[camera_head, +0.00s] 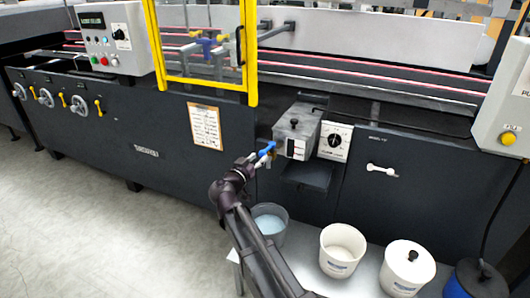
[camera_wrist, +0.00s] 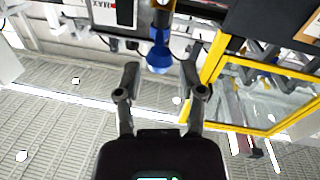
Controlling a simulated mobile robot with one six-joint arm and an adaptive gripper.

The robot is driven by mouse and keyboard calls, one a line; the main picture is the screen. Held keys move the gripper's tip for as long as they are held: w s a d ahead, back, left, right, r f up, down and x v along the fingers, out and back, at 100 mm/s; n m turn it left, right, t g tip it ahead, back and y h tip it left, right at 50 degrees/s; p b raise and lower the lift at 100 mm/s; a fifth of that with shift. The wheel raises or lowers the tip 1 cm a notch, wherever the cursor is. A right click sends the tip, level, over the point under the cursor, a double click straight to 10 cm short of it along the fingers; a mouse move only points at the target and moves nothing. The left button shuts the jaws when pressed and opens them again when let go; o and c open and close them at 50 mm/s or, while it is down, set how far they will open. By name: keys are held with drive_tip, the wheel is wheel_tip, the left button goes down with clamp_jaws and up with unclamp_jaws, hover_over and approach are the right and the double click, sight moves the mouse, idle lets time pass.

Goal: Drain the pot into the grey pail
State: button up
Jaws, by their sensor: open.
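The blue handle also shows in the wrist view (camera_wrist: 159,52), hanging from a metal fitting. My gripper (camera_head: 257,160) is at the handle in the head view. In the wrist view my gripper (camera_wrist: 160,75) is open, its fingers spread either side of the handle's rounded end; I cannot tell whether they touch it. The grey pail (camera_head: 271,220) stands below, partly hidden by my arm, with pale blue contents.
A yellow guard frame (camera_head: 205,83) rises left of the pot. A dial panel (camera_head: 335,140) is just right of it.

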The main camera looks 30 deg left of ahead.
sight(267, 149)
drive_tip(key=shift+w, duration=2.5)
clamp_jaws()
